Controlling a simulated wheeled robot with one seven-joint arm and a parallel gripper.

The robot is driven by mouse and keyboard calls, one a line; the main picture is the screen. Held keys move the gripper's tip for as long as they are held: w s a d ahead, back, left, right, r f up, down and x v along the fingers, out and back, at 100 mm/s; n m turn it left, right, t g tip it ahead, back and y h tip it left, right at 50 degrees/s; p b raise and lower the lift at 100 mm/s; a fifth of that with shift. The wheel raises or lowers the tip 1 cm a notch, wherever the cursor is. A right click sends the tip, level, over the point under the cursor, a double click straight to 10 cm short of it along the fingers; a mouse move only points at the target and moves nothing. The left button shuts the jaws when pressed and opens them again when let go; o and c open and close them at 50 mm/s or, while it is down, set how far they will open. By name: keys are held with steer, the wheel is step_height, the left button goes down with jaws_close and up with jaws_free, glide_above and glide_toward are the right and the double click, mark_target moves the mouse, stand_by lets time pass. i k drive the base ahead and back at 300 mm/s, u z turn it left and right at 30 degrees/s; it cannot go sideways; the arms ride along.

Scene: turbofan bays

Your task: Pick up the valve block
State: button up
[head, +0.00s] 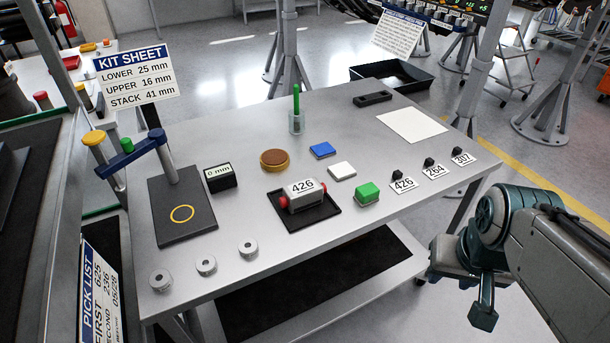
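The valve block appears to be the grey block (302,193) labelled 426 with red end caps. It sits on a black square mat (317,220) near the middle of the grey table. My gripper (482,312) hangs off the right side of the table, past its edge and well apart from the block. Its fingers point down and overlap in this view, so their opening does not show. I see nothing held in it.
Beside the block on the table (235,260) are a green block (367,194), a white block (342,171), a brown round pad (273,159) and small number tags (403,185). A post fixture (182,205) stands at left. Several metal rings (206,265) lie along the front edge.

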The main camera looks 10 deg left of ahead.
mark_target(303, 194)
steer(key=u, duration=1.45)
steer(key=i, duration=0.45)
steer(key=u, duration=2.15)
steer(key=k, duration=1.2)
steer(key=z, duration=1.5)
